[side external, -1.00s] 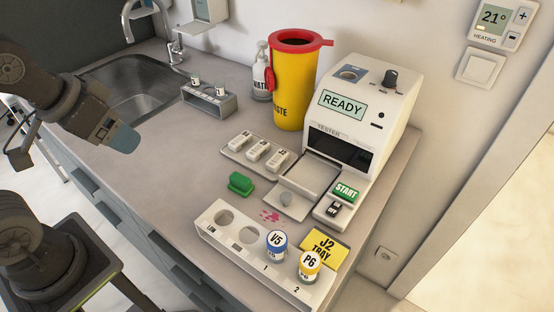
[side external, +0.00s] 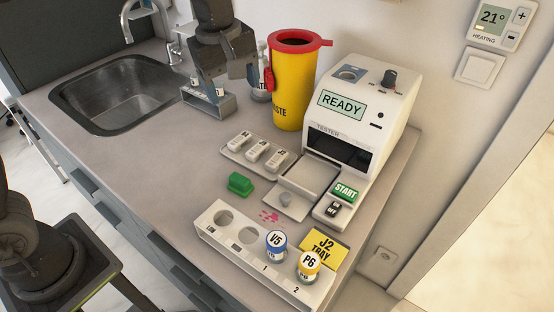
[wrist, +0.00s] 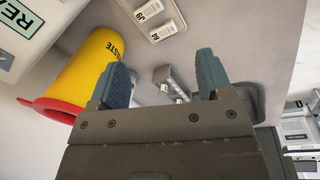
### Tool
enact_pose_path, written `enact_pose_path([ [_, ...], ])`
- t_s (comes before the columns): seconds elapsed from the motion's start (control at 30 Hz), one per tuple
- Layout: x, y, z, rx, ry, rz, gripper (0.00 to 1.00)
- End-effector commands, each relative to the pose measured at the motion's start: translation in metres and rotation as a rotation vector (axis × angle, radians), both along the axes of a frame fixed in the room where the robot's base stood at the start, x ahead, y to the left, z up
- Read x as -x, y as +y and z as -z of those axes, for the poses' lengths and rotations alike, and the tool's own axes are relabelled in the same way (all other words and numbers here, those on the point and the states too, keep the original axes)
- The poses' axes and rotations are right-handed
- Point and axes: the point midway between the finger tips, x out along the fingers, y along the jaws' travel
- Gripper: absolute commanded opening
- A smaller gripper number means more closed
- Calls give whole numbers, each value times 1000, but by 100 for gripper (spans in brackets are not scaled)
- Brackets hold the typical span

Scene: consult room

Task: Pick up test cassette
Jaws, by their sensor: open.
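Three white test cassettes lie side by side in a shallow grey tray (side external: 229,153), left of the tester. The cassettes are the left one (side external: 241,141), the middle one (side external: 259,151) and the right one (side external: 278,161). Two cassettes also show at the top of the wrist view, a nearer one (wrist: 165,29) and a farther one (wrist: 148,9). My gripper (side external: 235,87) is open and empty, above the small vial rack by the sink, well behind the cassette tray. In the wrist view, the rack shows between my blue-grey fingers (wrist: 160,78).
The vial rack (side external: 218,106) is below my gripper. The tall yellow waste bin (side external: 293,90) and a bottle stand close to its right. The tester (side external: 362,120) shows READY. A green block (side external: 240,184) and a white holder (side external: 213,238) with two capped vials are in front. The sink (side external: 118,95) is left.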

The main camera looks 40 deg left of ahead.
Motion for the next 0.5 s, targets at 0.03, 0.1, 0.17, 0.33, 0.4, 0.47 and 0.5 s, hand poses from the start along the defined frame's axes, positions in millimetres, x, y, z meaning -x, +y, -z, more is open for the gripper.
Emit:
enact_pose_path([
  [0.03, -16, -11, 11, 4, 34, -77, 72],
  [0.1, -32, -23, 24, 8, 69, -189, 72],
  [0.17, -42, -31, 33, 8, 93, -271, 72],
  [0.33, -58, -46, 50, 4, 128, -412, 72],
  [0.4, -60, -47, 55, 3, 134, -435, 72],
  [0.47, -61, -48, 61, 1, 137, -441, 72],
  [0.5, -61, -48, 67, 1, 137, -442, 72],
])
